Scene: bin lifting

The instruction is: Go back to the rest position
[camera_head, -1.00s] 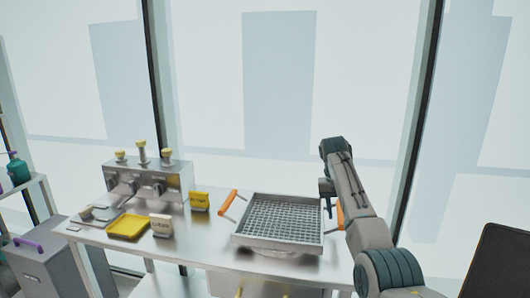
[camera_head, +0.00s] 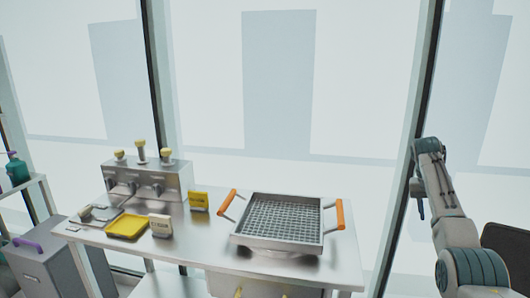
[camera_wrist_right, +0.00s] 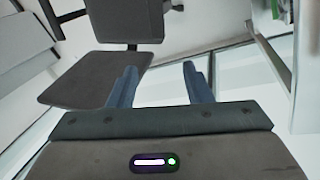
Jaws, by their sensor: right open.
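My right arm stands at the right of the head view, with its gripper (camera_head: 419,198) pointing down, clear of the table's right end. In the right wrist view the two blue fingers of this gripper (camera_wrist_right: 158,85) are apart with nothing between them. A metal bin (camera_head: 283,225) with a mesh bottom and two orange handles sits on the table, to the left of my right gripper and apart from it. My left gripper is not in view.
The steel table (camera_head: 200,240) also holds a dispenser with yellow knobs (camera_head: 150,178), a yellow tray (camera_head: 127,226) and small sign cards. A grey box (camera_head: 45,265) stands at the left. A dark chair (camera_wrist_right: 95,78) shows beyond the fingers in the wrist view.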

